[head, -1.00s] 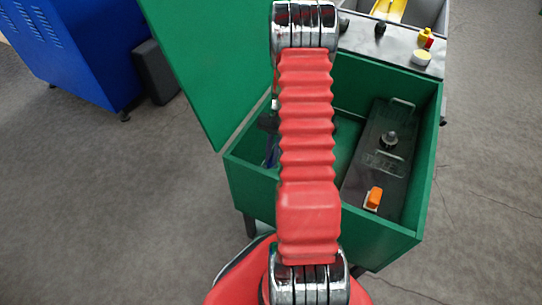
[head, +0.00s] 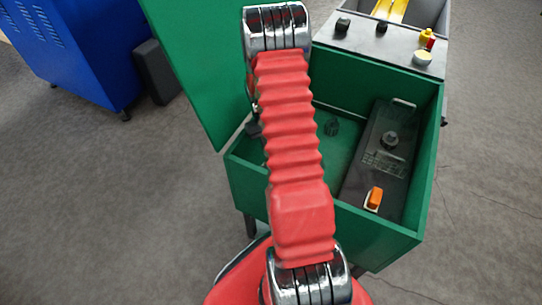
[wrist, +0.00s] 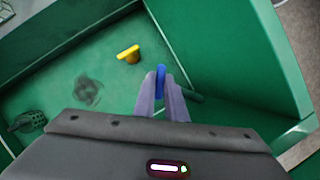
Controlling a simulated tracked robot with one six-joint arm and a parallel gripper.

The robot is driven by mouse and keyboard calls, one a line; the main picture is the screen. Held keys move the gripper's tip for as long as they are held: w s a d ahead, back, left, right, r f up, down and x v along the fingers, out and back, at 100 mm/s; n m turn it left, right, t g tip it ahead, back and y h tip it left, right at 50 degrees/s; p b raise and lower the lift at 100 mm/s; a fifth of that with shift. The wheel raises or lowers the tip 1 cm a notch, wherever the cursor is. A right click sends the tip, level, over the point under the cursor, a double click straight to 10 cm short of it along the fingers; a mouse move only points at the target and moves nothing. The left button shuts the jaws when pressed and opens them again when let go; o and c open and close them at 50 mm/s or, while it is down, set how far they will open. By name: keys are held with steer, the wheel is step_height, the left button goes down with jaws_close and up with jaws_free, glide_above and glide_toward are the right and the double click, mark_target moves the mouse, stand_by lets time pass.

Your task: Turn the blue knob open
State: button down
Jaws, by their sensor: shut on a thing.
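The blue knob (wrist: 160,78) shows in the wrist view as a narrow upright blue piece between my fingertips. My gripper (wrist: 161,97) is shut on it; the fingers hide its lower part. The knob's base and the angle of its handle against a pipe cannot be made out. In the head view my red arm covers the place of the knob and most of the gripper.
The green box (head: 300,205) stands open, its lid raised at left. In the wrist view a yellow knob (wrist: 128,54) and a blurred dark round thing (wrist: 88,92) are close by. A dark unit with an orange switch (head: 374,197) fills the box's right side.

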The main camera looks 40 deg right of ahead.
steer(key=n+h, duration=0.1)
steer(key=n, duration=0.2)
steer(key=shift+w+n, duration=0.15)
steer(key=shift+n, duration=0.25)
steer(key=shift+a+n+h, duration=0.2)
steer(key=shift+n+h, duration=0.8)
steer(key=shift+n, duration=0.9)
steer(key=c, duration=1.8)
jaws_free()
steer(key=v, duration=1.3)
steer(key=shift+r, duration=0.4)
